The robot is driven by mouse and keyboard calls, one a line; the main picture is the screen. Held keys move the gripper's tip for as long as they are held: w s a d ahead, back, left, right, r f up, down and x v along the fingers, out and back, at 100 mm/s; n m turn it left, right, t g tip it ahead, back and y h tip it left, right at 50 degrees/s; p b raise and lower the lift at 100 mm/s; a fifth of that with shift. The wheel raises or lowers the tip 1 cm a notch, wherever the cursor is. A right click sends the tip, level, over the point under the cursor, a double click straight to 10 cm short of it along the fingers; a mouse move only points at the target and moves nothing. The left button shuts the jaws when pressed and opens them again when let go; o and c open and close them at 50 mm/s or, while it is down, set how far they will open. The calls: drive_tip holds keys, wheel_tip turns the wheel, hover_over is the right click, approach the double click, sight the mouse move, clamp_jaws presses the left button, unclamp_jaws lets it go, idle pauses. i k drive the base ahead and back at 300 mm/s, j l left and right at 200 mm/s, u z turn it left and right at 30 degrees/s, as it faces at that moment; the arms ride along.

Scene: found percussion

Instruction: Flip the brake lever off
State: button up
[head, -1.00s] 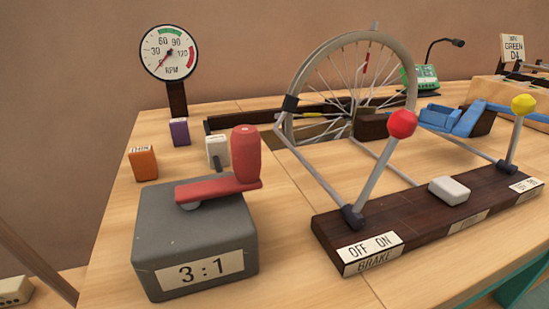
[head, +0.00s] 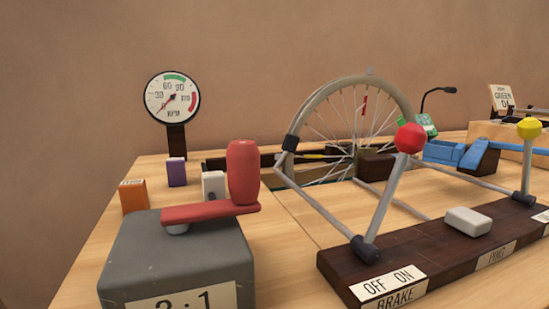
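The brake lever (head: 389,195) is a grey rod with a red ball knob (head: 410,138), rising from a dark pivot on the dark wooden base (head: 345,268). It leans to the right, toward the ON side of the OFF ON label (head: 388,283) at its foot. A BRAKE label (head: 396,301) is on the base's front face, partly cut by the bottom edge. My gripper is not in view.
A grey 3:1 box (head: 175,260) with a red crank (head: 243,172) stands left of the lever. A spoked wheel (head: 318,97) stands behind it. A white block (head: 468,221) and a yellow-knobbed lever (head: 529,128) are to the right. An RPM dial (head: 172,98) stands at the back left.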

sight(411, 138)
drive_tip(key=l+z, duration=0.3)
drive_tip(key=l, duration=0.45)
drive_tip(key=l+z, duration=0.25)
drive_tip(key=l, duration=0.55)
